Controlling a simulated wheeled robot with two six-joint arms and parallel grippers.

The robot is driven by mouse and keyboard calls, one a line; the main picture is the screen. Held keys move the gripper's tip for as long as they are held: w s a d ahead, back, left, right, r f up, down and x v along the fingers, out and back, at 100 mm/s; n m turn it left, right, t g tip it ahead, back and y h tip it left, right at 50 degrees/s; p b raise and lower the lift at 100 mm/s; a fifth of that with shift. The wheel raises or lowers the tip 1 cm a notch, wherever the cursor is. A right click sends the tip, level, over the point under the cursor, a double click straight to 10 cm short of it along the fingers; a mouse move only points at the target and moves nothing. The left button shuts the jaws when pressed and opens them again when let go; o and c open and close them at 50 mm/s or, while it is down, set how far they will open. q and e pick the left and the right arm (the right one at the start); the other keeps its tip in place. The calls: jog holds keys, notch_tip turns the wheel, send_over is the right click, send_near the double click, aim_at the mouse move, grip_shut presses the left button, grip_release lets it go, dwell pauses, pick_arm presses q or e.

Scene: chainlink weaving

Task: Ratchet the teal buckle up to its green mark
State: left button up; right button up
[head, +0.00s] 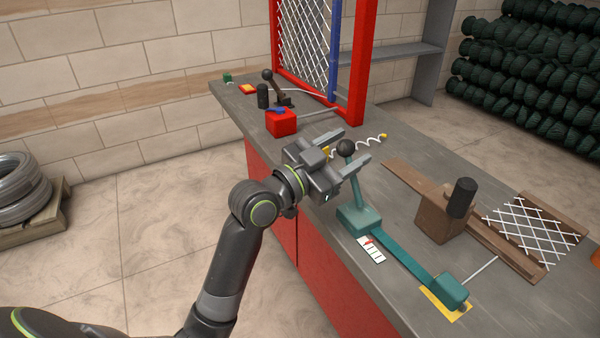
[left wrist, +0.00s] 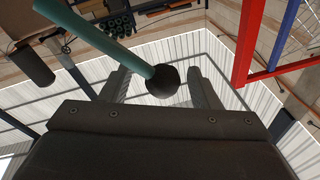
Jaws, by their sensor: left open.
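The teal buckle (head: 359,218) sits on the grey bench top, with its teal lever rising to a black ball knob (head: 346,148). A teal strap (head: 402,254) runs from it to a teal block (head: 449,291) on a yellow plate. A white scale card (head: 371,250) with a small red pointer lies beside the strap; I cannot make out a green mark. My left gripper (head: 356,147) is open, with its fingers on either side of the knob. The left wrist view shows the knob (left wrist: 162,81) between the two spread fingers, apart from both. My right gripper is not in view.
A brown wooden stand with a black cylinder (head: 462,198) and a woven mesh panel (head: 532,230) is at right. A white spiral wire (head: 358,143) lies just behind the gripper. A red block (head: 281,122) and a red frame (head: 359,75) stand farther back.

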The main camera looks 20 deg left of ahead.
pick_arm(q)
jog(key=p+v, duration=0.1)
jog(key=v, duration=1.4)
jog(key=shift+s, duration=0.15)
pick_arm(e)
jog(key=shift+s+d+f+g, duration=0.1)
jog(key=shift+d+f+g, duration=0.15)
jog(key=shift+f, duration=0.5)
